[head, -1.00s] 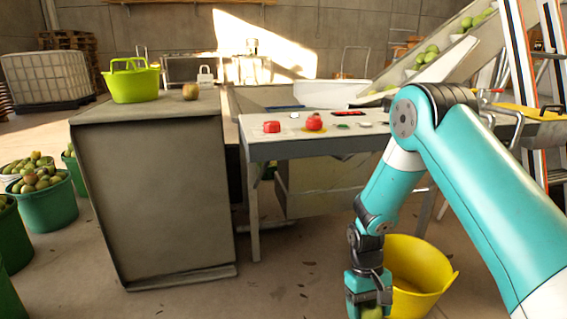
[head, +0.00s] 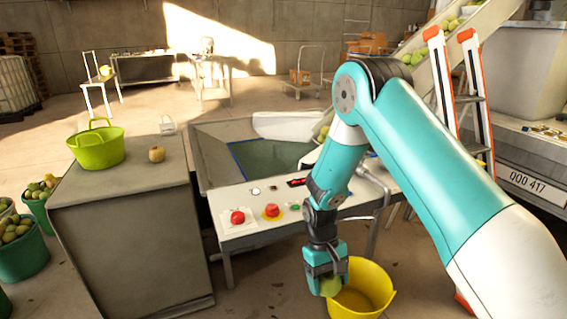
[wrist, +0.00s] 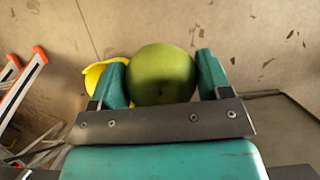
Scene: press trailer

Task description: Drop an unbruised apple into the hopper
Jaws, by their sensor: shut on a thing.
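My gripper (head: 327,277) is shut on a green apple (head: 330,286), held near the rim of a yellow bucket on the floor. In the wrist view the green apple (wrist: 163,75) sits between the two fingers; its visible side looks plain green with no clear bruise. The hopper (head: 265,155), a wide grey-sided bin with a dark greenish inside, stands behind the control table, left of my arm. Another apple (head: 156,154), brownish, lies on the grey cabinet at the left.
The control table (head: 240,232) carries red buttons (head: 271,211) and stands between my gripper and the hopper. A yellow bucket (head: 362,290) is beside my gripper. A lime basket (head: 97,149) stands on the cabinet (head: 125,240). A ladder (head: 475,100) and conveyor rise at right.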

